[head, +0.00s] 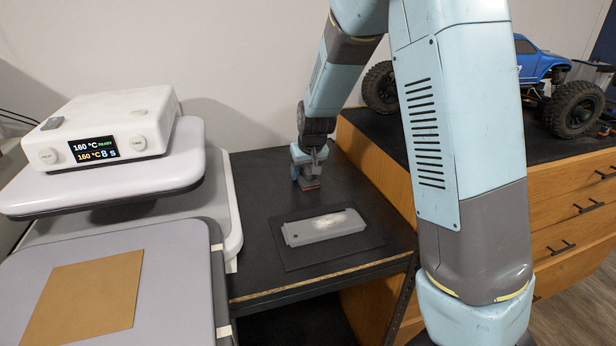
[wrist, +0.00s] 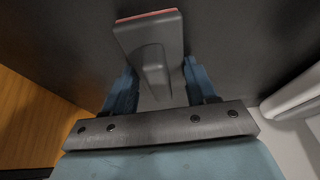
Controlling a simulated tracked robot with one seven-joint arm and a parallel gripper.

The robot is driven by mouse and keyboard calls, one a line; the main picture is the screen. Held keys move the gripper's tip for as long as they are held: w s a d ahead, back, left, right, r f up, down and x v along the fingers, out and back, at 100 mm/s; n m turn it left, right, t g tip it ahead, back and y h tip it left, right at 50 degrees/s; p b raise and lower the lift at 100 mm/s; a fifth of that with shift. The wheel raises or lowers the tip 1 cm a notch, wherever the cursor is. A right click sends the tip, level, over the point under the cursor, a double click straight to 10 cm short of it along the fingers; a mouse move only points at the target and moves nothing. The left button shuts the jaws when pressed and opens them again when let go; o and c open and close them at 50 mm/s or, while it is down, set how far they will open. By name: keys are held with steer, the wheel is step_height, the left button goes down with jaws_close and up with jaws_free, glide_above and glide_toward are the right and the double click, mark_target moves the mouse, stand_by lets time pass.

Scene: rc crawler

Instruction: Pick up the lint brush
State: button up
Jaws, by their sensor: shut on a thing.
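The lint brush is dark grey with a red edge. In the wrist view the brush (wrist: 149,38) sits between the two blue fingers of my gripper (wrist: 162,90), its handle toward the palm and its red-edged head beyond the fingertips. In the head view my gripper (head: 308,160) points down at the back of the black table, shut on the lint brush (head: 311,185), of which only the low dark part with a red edge shows. I cannot tell whether the brush touches the table.
A pale grey slab (head: 323,226) lies on a black mat (head: 290,257) in front of my gripper. A heat press (head: 110,130) stands on the left, a brown sheet (head: 85,297) on its pad. A wooden drawer cabinet (head: 570,220) with a blue RC crawler (head: 540,62) is on the right.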

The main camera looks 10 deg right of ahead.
mark_target(307, 168)
steer(key=r, duration=0.4)
steer(key=shift+s+d, duration=0.15)
steer(key=shift+d, duration=0.15)
steer(key=s+d+r, duration=0.7)
steer(key=d+r, duration=0.2)
steer(key=d, duration=0.2)
steer(key=shift+s, duration=0.25)
steer(key=o, duration=0.5)
steer(key=shift+c, duration=1.9)
